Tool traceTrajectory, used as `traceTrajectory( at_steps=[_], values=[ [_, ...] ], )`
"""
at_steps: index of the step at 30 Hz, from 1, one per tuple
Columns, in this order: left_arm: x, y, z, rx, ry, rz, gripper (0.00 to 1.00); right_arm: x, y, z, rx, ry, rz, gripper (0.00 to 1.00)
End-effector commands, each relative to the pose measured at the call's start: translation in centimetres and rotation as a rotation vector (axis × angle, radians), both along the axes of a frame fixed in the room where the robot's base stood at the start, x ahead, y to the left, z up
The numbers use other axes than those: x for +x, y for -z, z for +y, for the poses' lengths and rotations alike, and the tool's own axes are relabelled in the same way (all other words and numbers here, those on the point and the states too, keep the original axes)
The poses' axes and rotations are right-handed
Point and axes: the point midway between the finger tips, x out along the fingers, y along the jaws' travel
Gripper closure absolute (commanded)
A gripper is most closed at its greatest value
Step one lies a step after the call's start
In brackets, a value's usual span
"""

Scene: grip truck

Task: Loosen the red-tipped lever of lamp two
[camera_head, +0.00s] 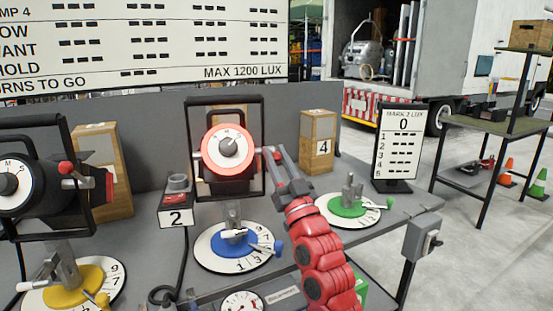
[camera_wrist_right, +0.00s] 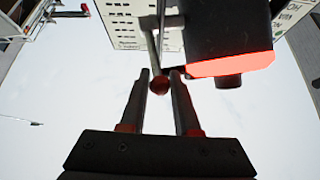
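Lamp two (camera_head: 229,147), behind the box marked 2 (camera_head: 176,216), has a red-rimmed face and stands in a black frame. Its red-tipped lever (camera_head: 278,155) sticks out on the right side. My right gripper (camera_head: 279,163) reaches up to that lever from the front right. In the right wrist view, the lever's red ball tip (camera_wrist_right: 159,86) shows between the two fingertips of my right gripper (camera_wrist_right: 160,76). The fingers are apart, with thin gaps beside the ball; contact cannot be made out. My left gripper is not in view.
A blue dial (camera_head: 235,243) sits below lamp two, and a green dial (camera_head: 348,207) lies right of my right arm. A wooden box marked 4 (camera_head: 318,142) and a lux sign (camera_head: 397,146) stand behind. Another lamp (camera_head: 18,172) is at the left.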

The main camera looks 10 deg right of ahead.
Motion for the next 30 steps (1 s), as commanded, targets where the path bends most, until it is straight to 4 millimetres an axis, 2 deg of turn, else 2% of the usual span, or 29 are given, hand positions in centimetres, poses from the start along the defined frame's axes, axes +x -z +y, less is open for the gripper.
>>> traceTrajectory(
  at_steps=[1,4,5,17,22,30],
  values=[
    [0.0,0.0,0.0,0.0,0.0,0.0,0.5,0.0,0.0,0.0,0.0,0.0,0.0,0.61],
    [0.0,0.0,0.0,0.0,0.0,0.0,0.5,0.0,0.0,0.0,0.0,0.0,0.0,0.43],
    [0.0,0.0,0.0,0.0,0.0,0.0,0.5,0.0,0.0,0.0,0.0,0.0,0.0,0.4],
    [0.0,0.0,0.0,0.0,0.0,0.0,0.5,-0.6,0.5,-0.2,0.0,0.001,0.0,0.4],
    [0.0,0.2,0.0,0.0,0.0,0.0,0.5,-2.8,2.2,-1.0,0.001,0.003,0.0,0.4],
    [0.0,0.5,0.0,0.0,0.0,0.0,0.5,-7.8,6.0,-2.5,0.0,0.003,0.004,0.4]
  ],
)
